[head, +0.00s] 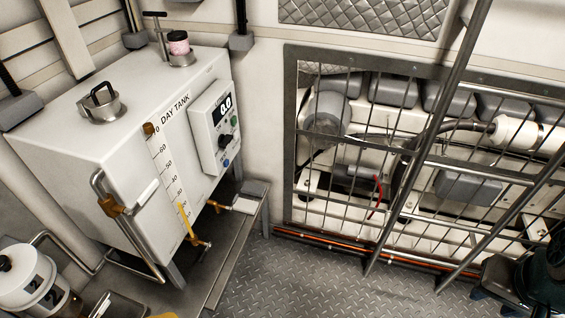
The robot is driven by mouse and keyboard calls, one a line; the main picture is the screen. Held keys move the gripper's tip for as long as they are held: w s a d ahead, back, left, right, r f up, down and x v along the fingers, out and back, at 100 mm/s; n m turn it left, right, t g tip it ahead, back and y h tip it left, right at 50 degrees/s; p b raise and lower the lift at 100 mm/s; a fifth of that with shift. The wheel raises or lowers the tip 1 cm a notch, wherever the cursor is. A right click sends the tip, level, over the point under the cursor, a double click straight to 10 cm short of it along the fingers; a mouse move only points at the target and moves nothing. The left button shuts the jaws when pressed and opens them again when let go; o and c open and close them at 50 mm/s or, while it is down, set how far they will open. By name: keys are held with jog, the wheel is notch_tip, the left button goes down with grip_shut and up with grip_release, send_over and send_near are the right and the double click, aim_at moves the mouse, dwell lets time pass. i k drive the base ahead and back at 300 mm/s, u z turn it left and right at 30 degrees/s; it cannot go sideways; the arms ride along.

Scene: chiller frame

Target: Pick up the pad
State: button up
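I cannot make out a pad for certain in the head view. A small pink and white item with a dark top (178,42) sits in a round metal fitting on top of the white day tank (110,150); it looks more like a jar than a pad. A sliver of something yellow (162,315) shows at the bottom edge, mostly cut off, and I cannot tell what it is. My gripper is not in view.
A metal bench (228,262) supports the tank. A barred guard (330,215) covers machinery on the right, with a leaning ladder (425,150) in front. A white canister (25,275) stands lower left. A dark object (540,275) fills the lower right corner. Chequered floor (300,285) is open centrally.

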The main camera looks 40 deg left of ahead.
aim_at(245, 206)
jog(key=u, duration=0.6)
jog(key=i, duration=0.95)
jog(key=u, duration=1.35)
jog(key=i, duration=0.45)
jog(key=u, duration=0.45)
